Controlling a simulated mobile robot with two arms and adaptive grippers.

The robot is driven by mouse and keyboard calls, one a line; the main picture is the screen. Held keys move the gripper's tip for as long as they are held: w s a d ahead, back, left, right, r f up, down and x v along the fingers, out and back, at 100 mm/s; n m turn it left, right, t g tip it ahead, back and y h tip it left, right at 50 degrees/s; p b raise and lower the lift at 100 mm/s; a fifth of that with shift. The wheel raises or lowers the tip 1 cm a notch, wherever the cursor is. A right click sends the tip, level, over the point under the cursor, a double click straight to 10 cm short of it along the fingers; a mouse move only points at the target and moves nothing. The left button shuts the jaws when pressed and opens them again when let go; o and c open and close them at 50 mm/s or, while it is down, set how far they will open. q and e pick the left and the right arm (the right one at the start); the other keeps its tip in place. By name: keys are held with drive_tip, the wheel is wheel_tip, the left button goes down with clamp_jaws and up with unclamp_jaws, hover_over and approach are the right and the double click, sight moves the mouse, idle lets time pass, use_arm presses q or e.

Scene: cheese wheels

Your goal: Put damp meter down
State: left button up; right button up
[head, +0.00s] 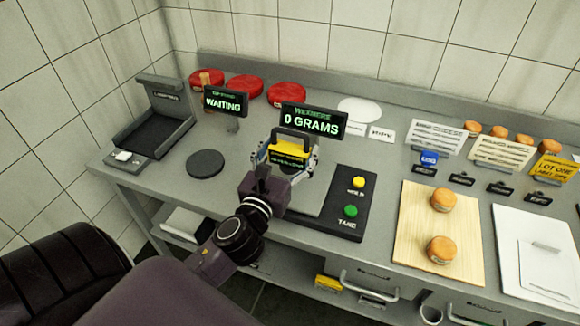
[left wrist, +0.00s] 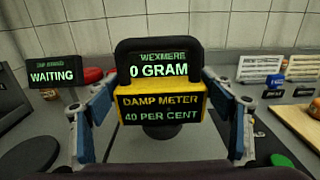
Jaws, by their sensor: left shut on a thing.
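The damp meter (left wrist: 160,105) is a yellow and black box with a dark handle, reading "DAMP METER 40 PER CENT" in the left wrist view. It also shows in the head view (head: 289,153). My left gripper (head: 287,158) is shut on it, with one blue-padded finger on each side in the left wrist view (left wrist: 162,118). The meter is upright, in front of the scale display (head: 313,121) reading "0 GRAMS". I cannot tell whether its underside touches anything. My right gripper is not in view.
A round dark pad (head: 205,163) lies left of the meter. The scale's button panel (head: 347,205) is to its right. Red cheese wheels (head: 246,87) stand behind, near a "WAITING" display (head: 224,101). A wooden board (head: 412,226) bears two small orange cheeses.

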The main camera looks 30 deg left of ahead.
sight(286, 171)
use_arm(q)
drive_tip(key=shift+f, duration=0.35)
wheel_tip(286, 171, down, 4)
drive_tip(key=shift+f+b, duration=0.1)
drive_tip(key=shift+b, duration=0.65)
drive_tip(key=o, duration=1.4)
drive_tip(key=shift+f, duration=0.1)
drive_tip(key=shift+c, duration=0.2)
